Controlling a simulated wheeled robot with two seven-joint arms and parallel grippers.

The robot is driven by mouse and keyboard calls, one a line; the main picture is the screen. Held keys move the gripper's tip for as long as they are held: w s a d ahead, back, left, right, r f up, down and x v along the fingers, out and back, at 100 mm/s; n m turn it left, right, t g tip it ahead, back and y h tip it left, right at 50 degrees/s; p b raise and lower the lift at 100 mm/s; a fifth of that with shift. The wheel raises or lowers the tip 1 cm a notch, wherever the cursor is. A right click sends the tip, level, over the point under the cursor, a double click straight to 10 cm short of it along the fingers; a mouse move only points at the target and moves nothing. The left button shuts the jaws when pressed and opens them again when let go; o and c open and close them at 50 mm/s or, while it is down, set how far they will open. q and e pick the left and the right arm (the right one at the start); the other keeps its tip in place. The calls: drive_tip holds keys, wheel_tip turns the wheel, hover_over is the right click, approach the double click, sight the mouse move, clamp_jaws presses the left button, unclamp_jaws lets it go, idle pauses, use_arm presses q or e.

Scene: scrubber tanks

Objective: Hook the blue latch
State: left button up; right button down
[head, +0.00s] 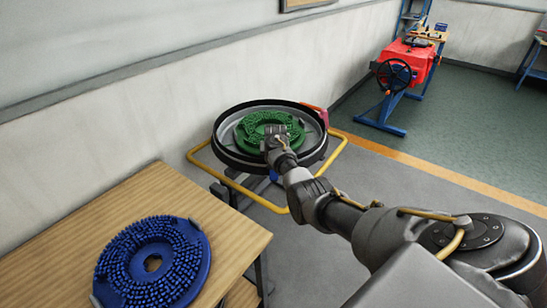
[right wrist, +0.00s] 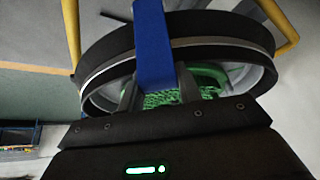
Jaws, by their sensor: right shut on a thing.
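The blue latch (right wrist: 152,45) is a broad upright strip in the right wrist view. It crosses in front of the black rim of the round tank (right wrist: 225,28) and ends between my fingers. In the head view only a small blue bit of the latch (head: 273,176) shows below the tank (head: 228,157), beside my wrist. My right gripper (head: 274,134) is over the near part of the tank; in the right wrist view its two fingers (right wrist: 157,92) flank the latch's end and are shut on it. Whether the latch is hooked cannot be told. My left gripper is out of view.
A green brush disc (head: 250,130) lies in the tank. A yellow tube rail (head: 340,152) surrounds it. A wooden table (head: 70,237) with a blue brush disc (head: 130,262) stands at left. A red machine (head: 408,62) stands at the back right. Open floor lies right of the tank.

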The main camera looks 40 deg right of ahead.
drive_tip(key=c, duration=1)
unclamp_jaws()
drive_tip(key=shift+o, duration=0.2)
drive_tip(key=shift+s+a+r, duration=0.1)
drive_tip(key=shift+s+r, duration=0.1)
drive_tip(key=shift+r, duration=0.45)
drive_tip(key=v, duration=0.9)
drive_tip(key=shift+s, duration=0.2)
drive_tip(key=shift+a, duration=0.15)
